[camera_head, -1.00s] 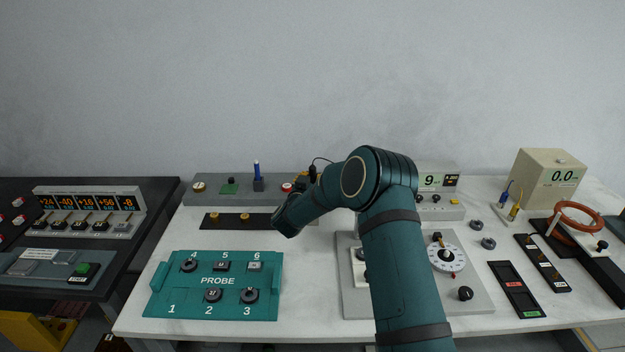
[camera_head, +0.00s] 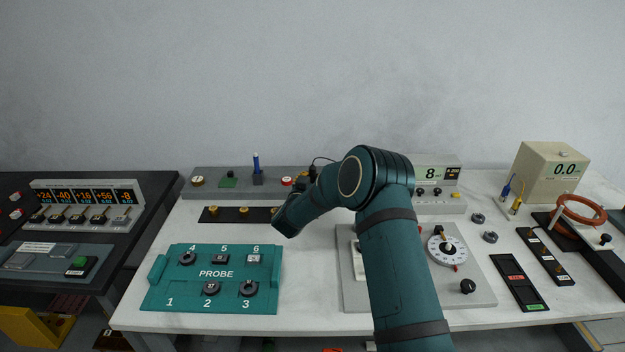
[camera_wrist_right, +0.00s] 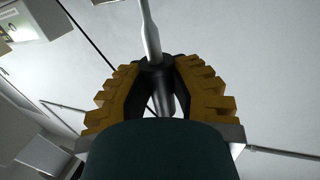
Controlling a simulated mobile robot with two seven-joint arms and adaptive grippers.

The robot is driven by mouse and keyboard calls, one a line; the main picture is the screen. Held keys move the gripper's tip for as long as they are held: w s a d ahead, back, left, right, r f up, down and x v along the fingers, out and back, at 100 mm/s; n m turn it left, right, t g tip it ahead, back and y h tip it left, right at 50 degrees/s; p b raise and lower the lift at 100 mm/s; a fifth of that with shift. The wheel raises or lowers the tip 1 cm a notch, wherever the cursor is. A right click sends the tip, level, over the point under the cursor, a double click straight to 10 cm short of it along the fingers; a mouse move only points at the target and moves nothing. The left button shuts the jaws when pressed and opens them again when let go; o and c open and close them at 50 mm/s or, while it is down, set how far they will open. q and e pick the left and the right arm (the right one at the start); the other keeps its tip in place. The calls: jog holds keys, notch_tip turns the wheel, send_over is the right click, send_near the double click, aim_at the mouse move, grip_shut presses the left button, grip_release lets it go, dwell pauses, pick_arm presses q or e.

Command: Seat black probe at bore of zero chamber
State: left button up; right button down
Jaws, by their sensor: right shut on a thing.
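My right gripper (camera_head: 304,178) is at the back of the white table, over the long grey rail, and mostly hidden by my own forearm. In the right wrist view its yellow ridged fingers (camera_wrist_right: 158,84) are shut on the black probe (camera_wrist_right: 155,72), a dark cylinder with a pale slim stem. In the head view a dark upright piece with a thin cable (camera_head: 312,170) shows beside the fingers. I cannot tell which fixture is the zero chamber; its bore is not clearly seen. My left gripper is not in view.
The grey rail (camera_head: 212,187) carries a blue probe (camera_head: 256,163) in a holder. A meter (camera_head: 428,176) reads 8. A teal PROBE tray (camera_head: 185,300) lies front left, a grey dial plate (camera_head: 400,297) front right. A cream box (camera_head: 548,177) stands back right.

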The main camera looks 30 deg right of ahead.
jog(key=shift+f, duration=0.25)
jog(key=shift+f+b, duration=0.35)
jog(key=shift+b, duration=0.05)
jog(key=shift+f, duration=0.25)
jog(key=shift+f, duration=1.05)
jog(key=c, duration=0.8)
grip_release()
jog(key=shift+c, duration=0.2)
